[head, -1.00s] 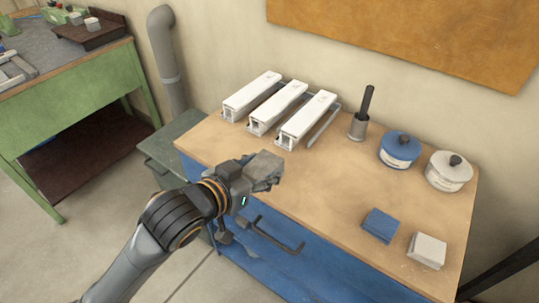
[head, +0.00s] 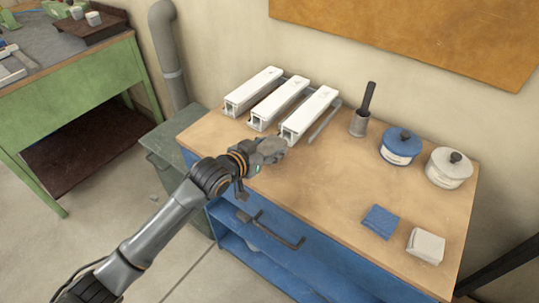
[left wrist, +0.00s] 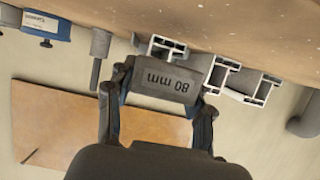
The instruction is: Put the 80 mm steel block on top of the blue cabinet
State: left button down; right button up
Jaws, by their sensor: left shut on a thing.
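The 80 mm steel block (left wrist: 166,82) is grey, with its "80 mm" marking upside down in the left wrist view. My left gripper (left wrist: 160,100) is shut on it, one finger at each end. In the head view the left gripper (head: 262,158) holds the block (head: 270,150) over the left part of the wooden top (head: 320,195) of the blue cabinet (head: 300,268), just in front of the white profiles. I cannot tell whether the block touches the top. My right gripper is not in view.
Three white profiles (head: 280,102) lie at the back left of the top. A dark-handled brush in a cup (head: 360,122), a blue tin (head: 400,146), a white tin (head: 449,169), a blue cloth (head: 380,222) and a whitish cloth (head: 426,246) stand further right. The middle front is clear.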

pick_arm(q)
jog(key=shift+w+f+p, duration=0.15)
jog(key=shift+f+p, duration=0.15)
jog(key=shift+f, duration=1.25)
jog(key=shift+f, duration=0.1)
jog(key=c, duration=0.5)
grip_release()
jog(key=shift+f, duration=0.15)
jog(key=shift+a+r, duration=0.1)
jog(key=shift+r, duration=0.1)
jog(key=v, duration=1.2)
